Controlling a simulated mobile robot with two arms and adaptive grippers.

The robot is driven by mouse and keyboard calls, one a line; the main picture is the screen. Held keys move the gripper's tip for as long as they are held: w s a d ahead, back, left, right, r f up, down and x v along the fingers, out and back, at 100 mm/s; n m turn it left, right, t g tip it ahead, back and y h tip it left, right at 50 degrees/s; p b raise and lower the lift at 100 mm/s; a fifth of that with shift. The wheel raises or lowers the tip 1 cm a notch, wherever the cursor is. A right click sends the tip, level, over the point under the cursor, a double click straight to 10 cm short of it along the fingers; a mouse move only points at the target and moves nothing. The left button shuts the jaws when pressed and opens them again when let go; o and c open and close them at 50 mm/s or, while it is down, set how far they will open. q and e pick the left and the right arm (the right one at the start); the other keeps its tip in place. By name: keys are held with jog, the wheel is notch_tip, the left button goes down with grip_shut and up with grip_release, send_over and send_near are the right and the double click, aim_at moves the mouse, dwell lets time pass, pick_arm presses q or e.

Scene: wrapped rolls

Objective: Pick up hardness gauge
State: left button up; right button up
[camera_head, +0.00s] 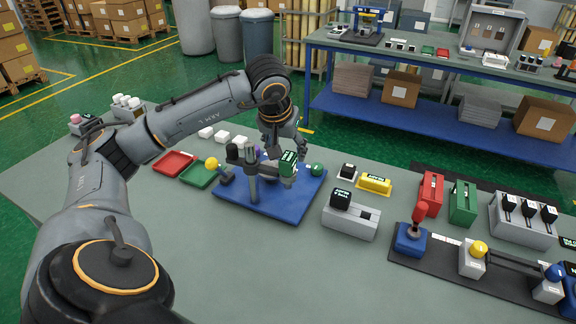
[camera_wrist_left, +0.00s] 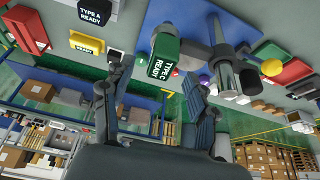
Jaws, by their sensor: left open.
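My right gripper is out of view.
The stand's grey post (camera_head: 252,175) and a green ball knob (camera_head: 317,169) flank the gauge. Red and green trays (camera_head: 175,163) lie to the left. A yellow block (camera_head: 374,184) and several devices stand to the right. The front tabletop is clear.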

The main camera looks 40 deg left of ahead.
aim_at(287, 157)
pick_arm(q)
jog(key=p+x, duration=0.1)
jog(key=x, duration=0.1)
jog(key=p+x, duration=0.1)
jog(key=x, duration=0.2)
jog(key=shift+w+a+f, duration=0.15)
jog(key=shift+a, duration=0.1)
jog(key=shift+w+f, duration=0.1)
jog(key=shift+f, duration=0.1)
jog(key=shift+r, duration=0.1)
grip_shut()
